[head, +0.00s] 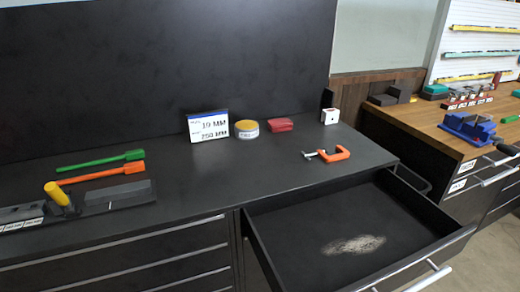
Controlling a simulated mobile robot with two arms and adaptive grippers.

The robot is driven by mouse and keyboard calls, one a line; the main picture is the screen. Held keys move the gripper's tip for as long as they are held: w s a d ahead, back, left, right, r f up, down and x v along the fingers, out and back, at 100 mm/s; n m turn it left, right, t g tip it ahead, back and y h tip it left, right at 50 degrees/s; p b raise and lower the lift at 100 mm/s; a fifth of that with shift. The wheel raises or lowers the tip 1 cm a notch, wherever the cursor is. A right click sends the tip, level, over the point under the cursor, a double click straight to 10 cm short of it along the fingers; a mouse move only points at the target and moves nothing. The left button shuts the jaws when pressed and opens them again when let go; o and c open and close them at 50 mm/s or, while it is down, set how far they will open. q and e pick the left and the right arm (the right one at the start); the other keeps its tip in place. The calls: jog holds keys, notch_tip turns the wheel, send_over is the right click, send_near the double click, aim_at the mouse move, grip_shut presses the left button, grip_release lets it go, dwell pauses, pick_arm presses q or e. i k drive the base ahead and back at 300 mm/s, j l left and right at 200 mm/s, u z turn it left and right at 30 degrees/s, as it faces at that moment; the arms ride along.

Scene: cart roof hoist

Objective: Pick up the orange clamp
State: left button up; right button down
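The orange clamp (337,154) lies on the dark worktop (215,178), close to its front right part and just behind the open drawer. It is a C-shaped clamp with its silver screw and handle pointing left. Nothing touches it or covers it. Neither of my grippers shows in the head view.
The open drawer (290,232) juts out in front of the clamp, empty but for a pale dusty patch. Behind stand a sign (208,127), a yellow tin (247,129), a red box (281,125) and a white block (330,117). Green (100,161) and orange (100,173) tools lie left.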

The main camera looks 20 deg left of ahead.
aim_at(343, 154)
jog(key=i+l+u, duration=0.15)
jog(key=l+u, duration=0.25)
jog(key=i+l+u, duration=0.1)
jog(key=u, duration=0.3)
jog(key=l+u, duration=1.25)
jog(key=j, duration=0.1)
